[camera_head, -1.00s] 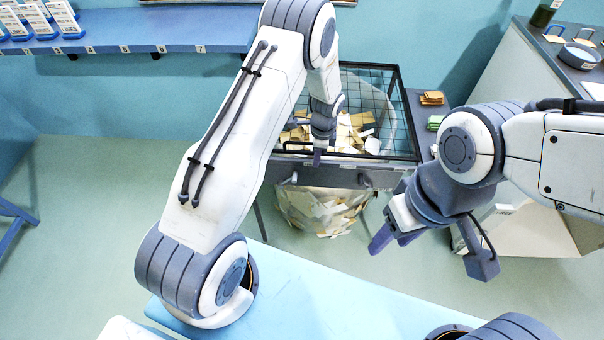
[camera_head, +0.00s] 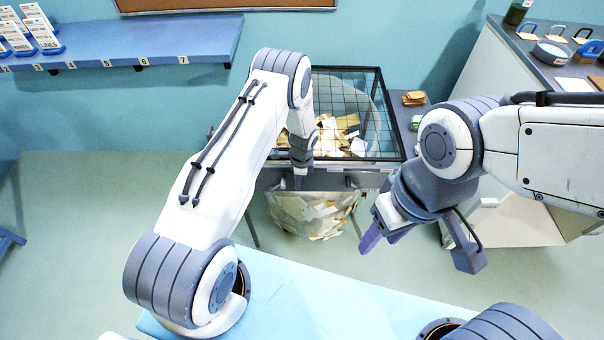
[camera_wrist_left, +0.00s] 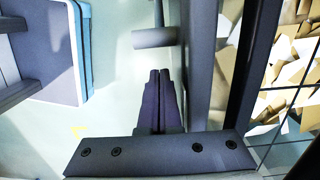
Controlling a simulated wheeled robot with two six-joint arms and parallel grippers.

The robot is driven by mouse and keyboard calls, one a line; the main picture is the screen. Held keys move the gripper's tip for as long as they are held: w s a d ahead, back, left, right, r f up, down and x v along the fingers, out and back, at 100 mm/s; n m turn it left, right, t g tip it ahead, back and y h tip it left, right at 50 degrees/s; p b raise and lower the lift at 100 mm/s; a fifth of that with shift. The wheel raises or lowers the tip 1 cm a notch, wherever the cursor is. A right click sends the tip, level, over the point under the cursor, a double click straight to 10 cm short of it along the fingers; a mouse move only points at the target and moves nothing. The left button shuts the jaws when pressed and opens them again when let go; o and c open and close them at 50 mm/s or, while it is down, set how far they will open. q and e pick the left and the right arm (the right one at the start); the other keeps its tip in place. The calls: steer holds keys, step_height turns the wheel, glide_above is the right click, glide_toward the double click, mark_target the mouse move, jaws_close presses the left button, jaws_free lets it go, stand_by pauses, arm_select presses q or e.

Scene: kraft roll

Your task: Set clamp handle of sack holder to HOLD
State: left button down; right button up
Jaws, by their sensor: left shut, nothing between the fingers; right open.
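The sack holder (camera_head: 392,128) is a dark frame with a wire-grid lid, standing beyond the pale blue surface. A clear sack (camera_head: 312,214) of paper scraps hangs under it. My left gripper (camera_head: 298,183) is at the holder's front bar, pointing down. In the left wrist view its fingers (camera_wrist_left: 159,100) are together and empty, beside a long grey bar (camera_wrist_left: 200,70). A short grey cylinder (camera_wrist_left: 153,38) sticks out from that bar, just past the fingertips and apart from them; it may be the clamp handle. No HOLD mark is readable. My right gripper (camera_head: 384,238) is open and empty, right of the sack.
A blue shelf (camera_head: 140,42) with numbered places is on the left wall. A grey counter (camera_head: 530,62) with a round tin (camera_head: 551,53) stands at the right. Small brown blocks (camera_head: 414,98) lie beside the holder.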

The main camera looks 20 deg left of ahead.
mark_target(290, 180)
arm_select(q)
steer(key=shift+s+a+r+p, duration=0.2)
steer(key=shift+a+r, duration=0.2)
steer(key=shift+a, duration=0.25)
steer(key=shift+s+a+r+p, duration=0.15)
steer(key=shift+a+r, duration=0.25)
steer(key=shift+a, duration=0.2)
arm_select(e)
steer(key=shift+r, duration=0.75)
